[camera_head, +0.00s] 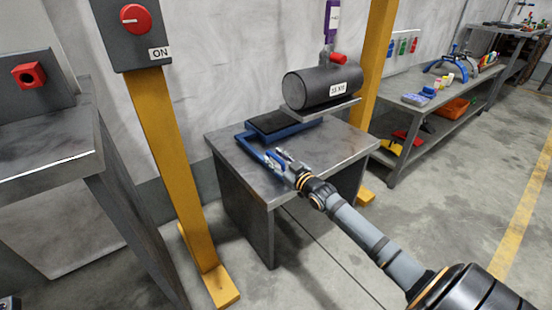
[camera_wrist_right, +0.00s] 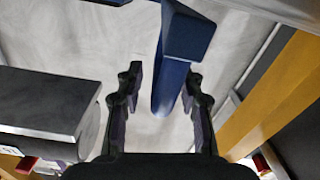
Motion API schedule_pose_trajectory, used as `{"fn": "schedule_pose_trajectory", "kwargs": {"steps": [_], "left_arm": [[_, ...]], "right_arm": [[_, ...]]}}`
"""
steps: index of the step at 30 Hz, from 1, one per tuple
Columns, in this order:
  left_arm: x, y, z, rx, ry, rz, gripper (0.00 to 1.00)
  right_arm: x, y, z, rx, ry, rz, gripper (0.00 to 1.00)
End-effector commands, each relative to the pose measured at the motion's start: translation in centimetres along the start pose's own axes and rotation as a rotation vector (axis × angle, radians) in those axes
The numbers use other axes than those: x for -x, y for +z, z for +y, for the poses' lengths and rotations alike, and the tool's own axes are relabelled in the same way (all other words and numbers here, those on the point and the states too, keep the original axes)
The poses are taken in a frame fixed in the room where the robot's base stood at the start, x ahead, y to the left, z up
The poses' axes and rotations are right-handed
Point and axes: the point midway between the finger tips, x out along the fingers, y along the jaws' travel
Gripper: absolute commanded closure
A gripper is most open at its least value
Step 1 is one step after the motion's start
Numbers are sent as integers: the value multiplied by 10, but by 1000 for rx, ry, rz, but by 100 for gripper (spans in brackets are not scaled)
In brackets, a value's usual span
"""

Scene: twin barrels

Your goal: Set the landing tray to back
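The landing tray appears to be the blue-framed tray with a black pad (camera_head: 284,123) on a grey metal table (camera_head: 232,150) in the head view. A blue bar (camera_head: 258,155) runs from it toward the table's front edge. My right gripper (camera_head: 281,160) is at this bar, over the table's front part. In the right wrist view my right gripper (camera_wrist_right: 160,90) is open. The blue bar (camera_wrist_right: 186,38) reaches between its fingers, closer to the right-hand finger; contact cannot be told. My left gripper cannot be made out.
A dark labelled barrel (camera_head: 318,88) lies on a plate above the table's back right. Yellow posts (camera_head: 165,150) stand left and behind. A control box with a red knob (camera_head: 135,18) reads ON. A shelf bench with tools (camera_head: 440,100) stands right. Open floor lies at right.

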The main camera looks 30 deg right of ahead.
Motion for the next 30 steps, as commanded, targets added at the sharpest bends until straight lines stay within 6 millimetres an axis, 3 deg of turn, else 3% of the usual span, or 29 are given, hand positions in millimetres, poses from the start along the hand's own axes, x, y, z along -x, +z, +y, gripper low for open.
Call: {"fn": "schedule_pose_trajectory", "kwargs": {"steps": [7, 12, 18, 30], "left_arm": [[0, 0, 0, 0, -1, 0, 100], [0, 0, 0, 0, -1, 0, 100], [0, 0, 0, 0, -1, 0, 100], [0, 0, 0, 0, 0, 0, 100]], "right_arm": [[0, -21, 4, 5, -3, 2, 63], [-1, -60, 12, 8, -2, 4, 63], [-1, -91, 18, 3, 0, 2, 63], [-1, -99, 19, 0, -1, 1, 63]]}}
